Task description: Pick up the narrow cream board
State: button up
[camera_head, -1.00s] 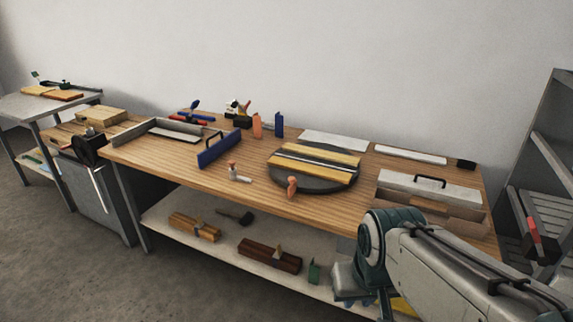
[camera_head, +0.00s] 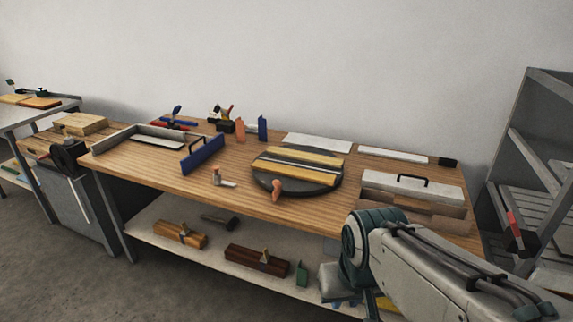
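A narrow pale board (camera_head: 393,155) lies flat at the back right of the wooden bench, along the wall. A round dark turntable (camera_head: 262,179) in the middle of the bench bears two yellowish boards, a front one (camera_head: 290,173) and a back one (camera_head: 308,158), with a pale grey strip (camera_head: 296,164) between them. The pale board at the back looks nearest to narrow and cream, though its tint is close to white. My arm reaches in from the lower right. My gripper (camera_head: 343,302) seems to hang low before the bench, partly cut off; its fingers are unclear. It is apart from all the boards.
A wider white board (camera_head: 318,143) lies left of the narrow one. A handled box (camera_head: 410,188) stands at the bench's right end, a black block (camera_head: 447,162) behind it. A blue handled tool (camera_head: 202,153) stands at the left. A grey rack (camera_head: 500,160) bounds the right side.

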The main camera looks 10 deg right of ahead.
aim_at(335, 162)
jog(key=u, duration=0.05)
jog(key=k, duration=0.35)
jog(key=u, duration=1)
jog(key=i, duration=1.35)
jog(key=z, duration=0.55)
jog(key=i, duration=0.75)
jog(key=z, duration=1.05)
jog(key=i, duration=0.3)
jog(key=z, duration=0.4)
